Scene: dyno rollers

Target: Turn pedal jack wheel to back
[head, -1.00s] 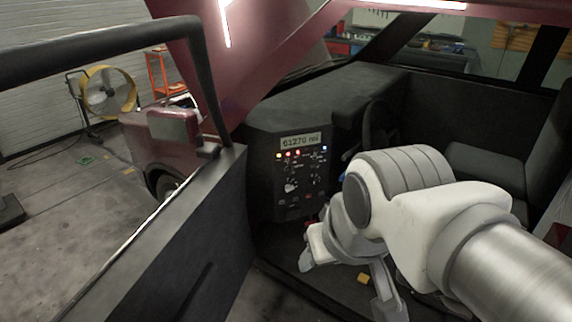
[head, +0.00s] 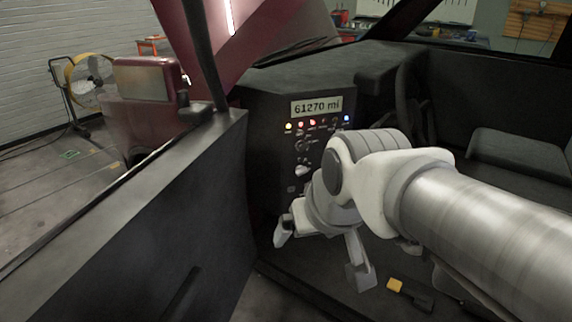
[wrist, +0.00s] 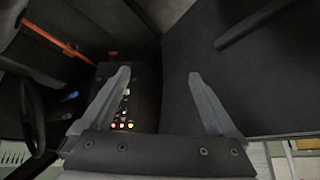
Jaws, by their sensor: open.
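My gripper (head: 320,255) is open and empty in the cab's footwell, low in front of the control panel (head: 290,180). In the wrist view my gripper (wrist: 158,75) has its two fingers spread wide with nothing between them. I cannot clearly identify the pedal jack wheel in either view. A small yellow piece (head: 395,285) with a dark body lies on the floor to the right of my gripper. In the wrist view a thin orange bar (wrist: 55,38) runs at upper left, and a small red knob (wrist: 113,54) shows above the panel.
The open door (head: 165,225) stands close on the left. The steering wheel (head: 405,100) is behind my arm, and it also shows in the wrist view (wrist: 33,115). A seat (head: 520,155) is at the right. A yellow fan (head: 88,75) stands outside.

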